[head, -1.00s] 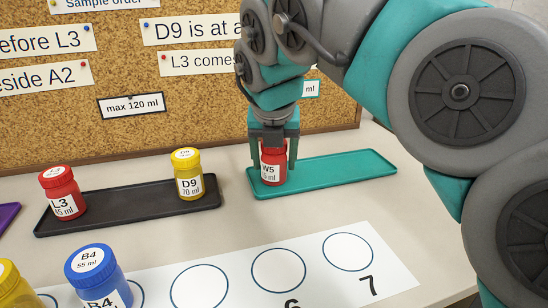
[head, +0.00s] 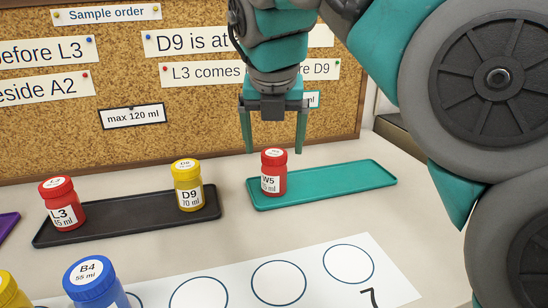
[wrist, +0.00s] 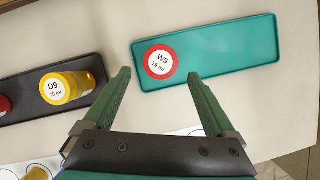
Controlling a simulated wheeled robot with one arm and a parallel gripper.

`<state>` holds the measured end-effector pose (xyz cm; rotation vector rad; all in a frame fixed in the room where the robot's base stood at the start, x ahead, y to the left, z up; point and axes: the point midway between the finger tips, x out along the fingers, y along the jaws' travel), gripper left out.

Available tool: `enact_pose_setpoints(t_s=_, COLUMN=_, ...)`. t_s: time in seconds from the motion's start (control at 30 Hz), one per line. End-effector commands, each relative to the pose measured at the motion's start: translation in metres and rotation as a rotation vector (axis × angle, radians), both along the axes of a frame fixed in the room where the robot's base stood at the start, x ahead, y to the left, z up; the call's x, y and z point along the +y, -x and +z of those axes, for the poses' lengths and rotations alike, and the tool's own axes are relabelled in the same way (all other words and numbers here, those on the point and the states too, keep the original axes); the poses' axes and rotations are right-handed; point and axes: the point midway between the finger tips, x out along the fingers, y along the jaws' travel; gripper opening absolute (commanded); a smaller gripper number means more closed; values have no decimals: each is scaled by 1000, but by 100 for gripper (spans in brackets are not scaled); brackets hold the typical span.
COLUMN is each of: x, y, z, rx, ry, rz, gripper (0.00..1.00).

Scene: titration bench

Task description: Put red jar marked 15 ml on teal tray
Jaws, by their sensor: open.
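The red jar labelled W5 (head: 274,173) stands upright on the left end of the teal tray (head: 345,175). In the wrist view its lid (wrist: 160,62) reads W5, 15 ml, and it sits inside the rim of the teal tray (wrist: 230,50). My gripper (head: 274,148) is open and empty above the jar, clear of it. In the wrist view the two fingers of my gripper (wrist: 160,82) are spread wide with nothing between them.
A dark tray (head: 130,215) to the left holds another red jar, L3 (head: 64,205), and a yellow jar, D9 (head: 188,186). A blue jar, B4 (head: 92,282), stands in front, by a white sheet with circles (head: 230,270). A cork board (head: 200,110) rises behind.

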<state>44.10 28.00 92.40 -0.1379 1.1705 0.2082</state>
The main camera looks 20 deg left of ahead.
Motion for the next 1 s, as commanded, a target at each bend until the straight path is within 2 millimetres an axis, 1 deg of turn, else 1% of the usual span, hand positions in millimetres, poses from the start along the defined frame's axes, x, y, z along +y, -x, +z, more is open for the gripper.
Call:
enact_pose_setpoints(t_s=0.03, x=0, y=3, z=8, rx=0, ry=-3, rz=1, gripper=91)
enact_pose_setpoints(t_s=0.2, x=-1, y=10, z=26, rx=-1, ry=0, rz=0, gripper=91)
enact_pose_setpoints(t_s=0.4, x=-3, y=15, z=38, rx=1, ry=1, rz=0, gripper=91)
enact_pose_setpoints(t_s=0.57, x=-4, y=17, z=41, rx=1, ry=0, rz=0, gripper=91)
enact_pose_setpoints(t_s=1.0, x=-4, y=17, z=40, rx=2, ry=1, rz=0, gripper=91)
